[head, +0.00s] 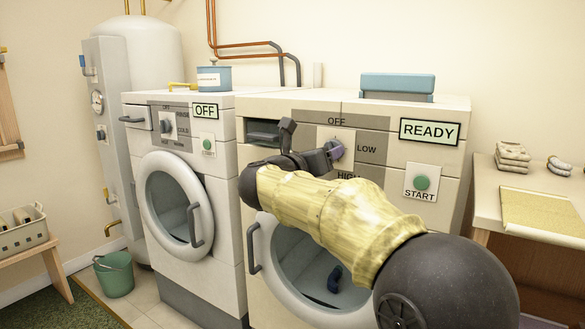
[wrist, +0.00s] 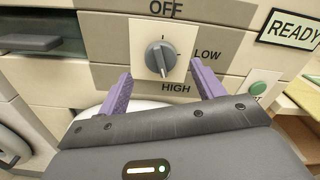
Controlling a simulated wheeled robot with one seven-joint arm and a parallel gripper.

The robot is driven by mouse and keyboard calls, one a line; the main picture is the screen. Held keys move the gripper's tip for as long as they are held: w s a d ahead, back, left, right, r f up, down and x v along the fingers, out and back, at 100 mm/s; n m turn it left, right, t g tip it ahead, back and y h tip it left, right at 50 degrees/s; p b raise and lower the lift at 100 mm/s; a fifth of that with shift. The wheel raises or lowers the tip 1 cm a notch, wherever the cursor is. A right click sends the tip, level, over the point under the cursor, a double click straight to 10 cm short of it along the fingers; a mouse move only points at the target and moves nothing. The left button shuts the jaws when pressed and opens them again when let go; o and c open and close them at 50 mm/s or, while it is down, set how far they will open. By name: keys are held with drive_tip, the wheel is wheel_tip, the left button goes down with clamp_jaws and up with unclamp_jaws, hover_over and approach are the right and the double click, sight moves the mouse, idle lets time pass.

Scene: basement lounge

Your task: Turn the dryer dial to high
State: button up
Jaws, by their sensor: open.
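The dryer dial (wrist: 160,57) is a grey round knob with a raised ridge on a pale square plate. In the wrist view its ridge stands nearly upright, one end toward OFF above and the other tilted slightly toward HIGH below; LOW is printed to its right. The dial (head: 337,147) is partly hidden by my gripper in the head view. My gripper (wrist: 160,71) is open, its two purple fingers on either side of the dial. I see no finger touching the knob. The dryer (head: 285,106) shows a READY display (head: 429,131).
A green START button (head: 422,183) is right of the dial. The dryer's round door (head: 300,280) is below, behind my arm. A washer (head: 190,262) stands to the left with its display reading OFF. A side table (head: 482,190) stands close on the right.

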drive_tip(key=p+v, duration=0.1)
drive_tip(key=v, duration=1.1)
drive_tip(key=shift+s+p, duration=0.3)
drive_tip(key=shift+p, duration=0.1)
drive_tip(key=shift+a, duration=0.15)
